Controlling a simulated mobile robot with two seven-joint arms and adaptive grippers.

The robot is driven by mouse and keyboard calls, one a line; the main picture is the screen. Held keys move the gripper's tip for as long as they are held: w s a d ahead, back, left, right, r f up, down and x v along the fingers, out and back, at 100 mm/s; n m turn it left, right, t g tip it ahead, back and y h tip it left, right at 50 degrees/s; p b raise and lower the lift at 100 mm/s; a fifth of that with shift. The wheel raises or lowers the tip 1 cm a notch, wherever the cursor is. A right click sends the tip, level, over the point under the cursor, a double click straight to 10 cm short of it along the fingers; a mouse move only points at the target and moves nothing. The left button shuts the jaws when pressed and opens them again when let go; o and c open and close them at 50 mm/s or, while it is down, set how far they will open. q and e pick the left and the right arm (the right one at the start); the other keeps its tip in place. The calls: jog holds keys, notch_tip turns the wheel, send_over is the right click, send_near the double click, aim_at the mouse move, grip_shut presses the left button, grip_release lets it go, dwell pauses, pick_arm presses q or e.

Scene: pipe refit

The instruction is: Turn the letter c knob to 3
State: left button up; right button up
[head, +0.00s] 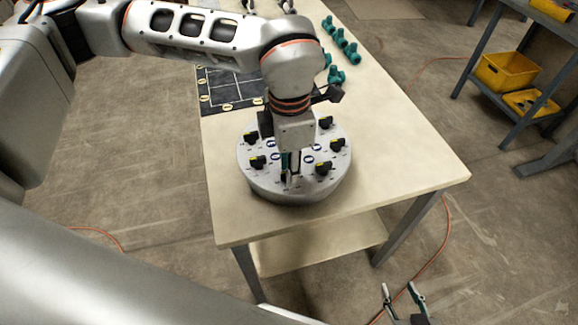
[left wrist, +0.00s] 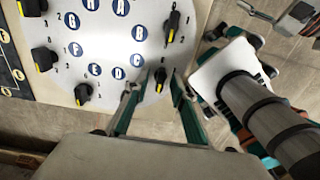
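A round grey panel (head: 256,185) with black knobs and blue letter discs stands near the table's front end. In the left wrist view the panel (left wrist: 105,68) shows the letter C disc (left wrist: 158,60) with the letter c knob (left wrist: 160,80) close to it. This knob is black with a yellow mark. My left gripper (left wrist: 158,77) has its fingers apart, one on each side of the knob. I see gaps beside the knob, but cannot tell contact for sure. In the head view my left gripper (head: 290,178) points down at the panel's front part. My right gripper (head: 402,289) is open and empty, low beyond the table's front.
Other black knobs, such as one on the right (head: 337,145), surround the letters closely. A dark marked mat (head: 228,88) and several green pipe fittings (head: 341,42) lie farther back on the table (head: 400,165). Yellow bins (head: 505,70) stand on a shelf at right.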

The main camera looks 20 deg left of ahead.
dwell(0.3)
pick_arm(q)
notch_tip(320, 180, up, 12)
dwell(0.5)
jog(key=shift+s, duration=0.1)
dwell(0.3)
